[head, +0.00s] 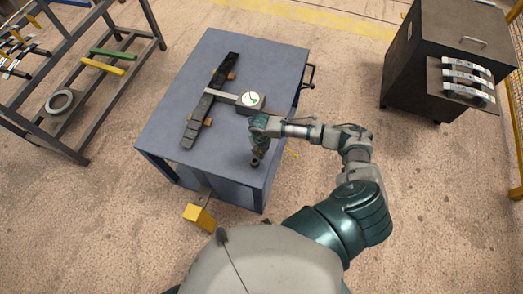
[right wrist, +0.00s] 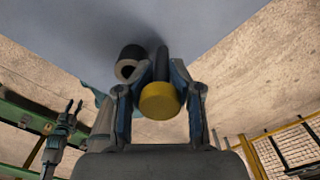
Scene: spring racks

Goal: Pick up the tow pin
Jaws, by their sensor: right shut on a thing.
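My right gripper (head: 257,150) is over the near right part of the blue-grey table (head: 170,140). In the right wrist view my right gripper (right wrist: 160,104) is shut on the tow pin (right wrist: 160,102), whose round yellow end faces the camera between the two fingers. A dark shaft runs on from the yellow end toward the blue-grey surface. Beside it a dark hollow cylinder (right wrist: 130,63) shows; it appears in the head view (head: 256,158) just below the gripper. Whether the pin touches the table cannot be told.
A dark leaf spring (head: 208,103) lies on the table with a grey bar and a round white dial (head: 250,99) beside it. A yellow block (head: 199,217) is below the near edge. A rack (head: 85,120) stands left, a dark cabinet (head: 425,75) right.

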